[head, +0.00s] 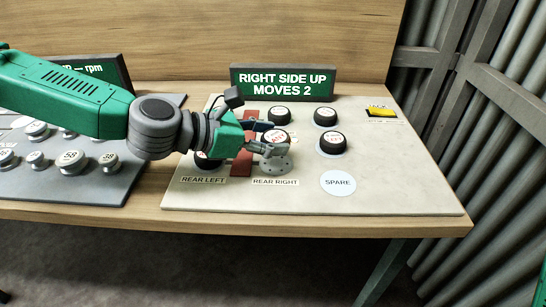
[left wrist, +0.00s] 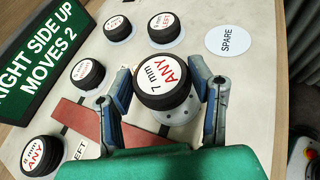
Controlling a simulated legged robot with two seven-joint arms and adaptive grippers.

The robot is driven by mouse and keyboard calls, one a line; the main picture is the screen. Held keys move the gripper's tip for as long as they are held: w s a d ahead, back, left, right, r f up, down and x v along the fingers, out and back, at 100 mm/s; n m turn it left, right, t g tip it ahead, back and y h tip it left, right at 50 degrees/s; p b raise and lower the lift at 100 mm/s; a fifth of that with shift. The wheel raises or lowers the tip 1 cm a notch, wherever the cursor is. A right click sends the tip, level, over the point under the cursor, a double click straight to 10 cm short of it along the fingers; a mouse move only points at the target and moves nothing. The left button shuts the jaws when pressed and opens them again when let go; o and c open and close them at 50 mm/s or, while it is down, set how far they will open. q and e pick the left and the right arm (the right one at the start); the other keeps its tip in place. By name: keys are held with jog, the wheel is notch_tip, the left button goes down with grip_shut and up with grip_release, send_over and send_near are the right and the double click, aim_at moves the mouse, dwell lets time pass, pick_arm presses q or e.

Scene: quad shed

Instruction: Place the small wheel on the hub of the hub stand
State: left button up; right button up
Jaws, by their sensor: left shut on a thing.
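My left gripper (head: 268,138) is shut on a small black wheel (head: 276,137) with a white face. In the left wrist view the gripper (left wrist: 168,98) has its fingers on either side of this wheel (left wrist: 163,82), whose face reads "7 mm ANY". A grey hub disc with holes (head: 275,166) sits just in front of the wheel in the head view, by the REAR RIGHT label. The wheel partly covers this disc (left wrist: 180,113) in the left wrist view. I cannot tell whether they touch. My right gripper is not in view.
Other black wheels stand on the pale board: back left (head: 279,115), back right (head: 325,116), right (head: 332,143), and one partly hidden at REAR LEFT (head: 206,161). A red bar (head: 241,162) lies beside the gripper. The white SPARE circle (head: 338,183) is empty. A sign (head: 283,81) stands behind.

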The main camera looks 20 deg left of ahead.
aim_at(271, 165)
pick_arm(q)
notch_tip(271, 165, down, 4)
jog(key=shift+r+b, duration=0.25)
jog(key=shift+b, duration=0.3)
jog(key=shift+d+f, duration=0.25)
jog(key=shift+f, duration=0.05)
jog(key=o, duration=1.3)
jog(key=shift+a, duration=0.15)
jog(key=shift+a, duration=0.1)
